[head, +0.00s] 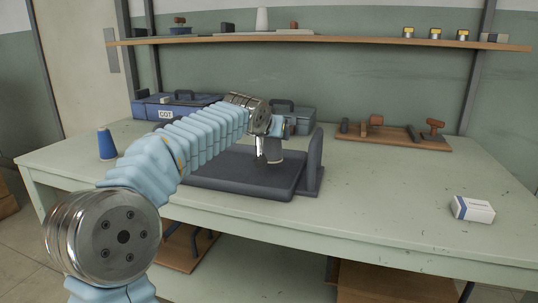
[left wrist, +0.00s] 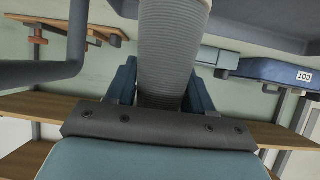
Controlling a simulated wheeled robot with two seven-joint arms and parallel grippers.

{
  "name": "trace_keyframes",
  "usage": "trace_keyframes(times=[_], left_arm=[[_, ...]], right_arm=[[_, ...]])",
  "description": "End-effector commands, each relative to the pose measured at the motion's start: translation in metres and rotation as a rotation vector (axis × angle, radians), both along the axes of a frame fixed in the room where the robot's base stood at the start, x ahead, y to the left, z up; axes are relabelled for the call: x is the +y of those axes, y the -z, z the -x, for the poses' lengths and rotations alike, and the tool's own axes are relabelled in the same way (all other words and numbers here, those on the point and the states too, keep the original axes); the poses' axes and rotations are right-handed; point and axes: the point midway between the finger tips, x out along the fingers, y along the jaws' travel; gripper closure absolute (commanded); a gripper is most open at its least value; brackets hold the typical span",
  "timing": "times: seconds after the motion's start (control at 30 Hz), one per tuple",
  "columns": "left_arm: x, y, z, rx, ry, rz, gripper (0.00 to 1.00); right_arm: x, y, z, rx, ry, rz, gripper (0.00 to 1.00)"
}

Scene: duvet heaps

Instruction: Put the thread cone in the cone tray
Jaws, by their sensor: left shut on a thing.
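A grey thread cone (head: 269,154) hangs below my left gripper (head: 272,134), which is shut on it. In the left wrist view the ribbed grey cone (left wrist: 171,45) stands between the two blue fingers (left wrist: 158,90). In the head view the cone appears over the back part of a dark flat tray (head: 225,172), which looks like the cone tray. I cannot tell whether the cone touches it. My forearm hides the tray's left back part. My right gripper is not in view.
A blue cone (head: 107,143) stands at left; a COT box (head: 165,107) and grey case (head: 297,117) stand behind. A wooden rack (head: 400,138) and white carton (head: 473,209) are at right.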

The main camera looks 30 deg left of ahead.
Motion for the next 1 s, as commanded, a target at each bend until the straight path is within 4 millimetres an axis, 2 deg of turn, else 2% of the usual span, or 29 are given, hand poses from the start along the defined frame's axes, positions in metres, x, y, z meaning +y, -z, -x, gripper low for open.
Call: trace_keyframes(times=[0.3,0.67,0.7,0.83,1.0], left_arm=[[0.000,0.040,0.000,-0.001,0.001,0.000,0.83],[0.000,0.045,0.000,-0.002,0.000,0.000,0.83],[0.000,0.044,0.000,-0.001,0.000,0.000,0.42],[0.000,0.043,0.000,-0.001,0.000,0.000,0.22],[0.000,0.043,0.000,-0.001,0.000,0.000,0.22]], right_arm=[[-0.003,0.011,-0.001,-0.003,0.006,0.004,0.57],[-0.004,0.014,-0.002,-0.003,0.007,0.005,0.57],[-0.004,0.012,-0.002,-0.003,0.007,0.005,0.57],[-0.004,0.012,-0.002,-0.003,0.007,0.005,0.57],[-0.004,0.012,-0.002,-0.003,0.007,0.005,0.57]])
